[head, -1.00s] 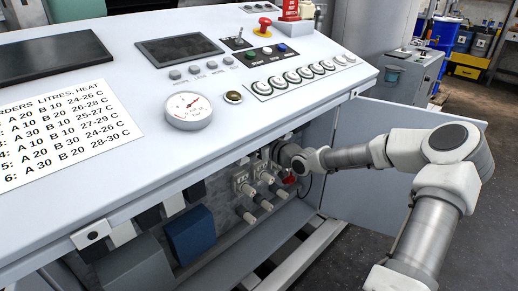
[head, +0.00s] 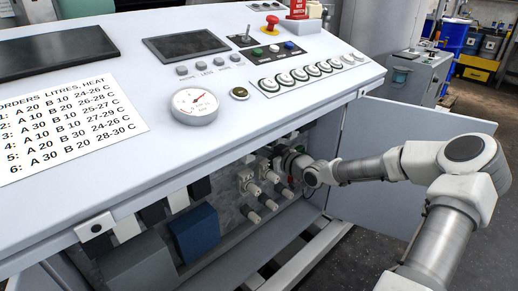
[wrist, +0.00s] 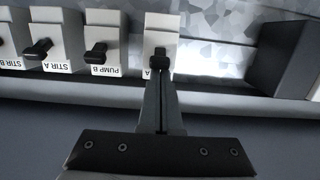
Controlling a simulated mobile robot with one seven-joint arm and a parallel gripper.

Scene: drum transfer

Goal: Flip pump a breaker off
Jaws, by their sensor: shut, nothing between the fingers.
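In the wrist view, which shows labels upside down, the pump A breaker (wrist: 162,24) is a white block with a dark lever (wrist: 158,60). Its label is mostly covered, with only an A showing. My gripper (wrist: 160,72) is shut and empty, its fingertips at this lever. I cannot tell whether they touch it. The lever's exact position is partly hidden by the fingers. In the head view my arm reaches into the open console front, and the gripper is hidden there.
The pump B breaker (wrist: 97,30) is close beside it, then stir A (wrist: 48,35) and stir B (wrist: 8,40). A dark box (wrist: 287,58) stands to the right. In the head view, valves (head: 250,183) and an open door (head: 375,155) are near my arm.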

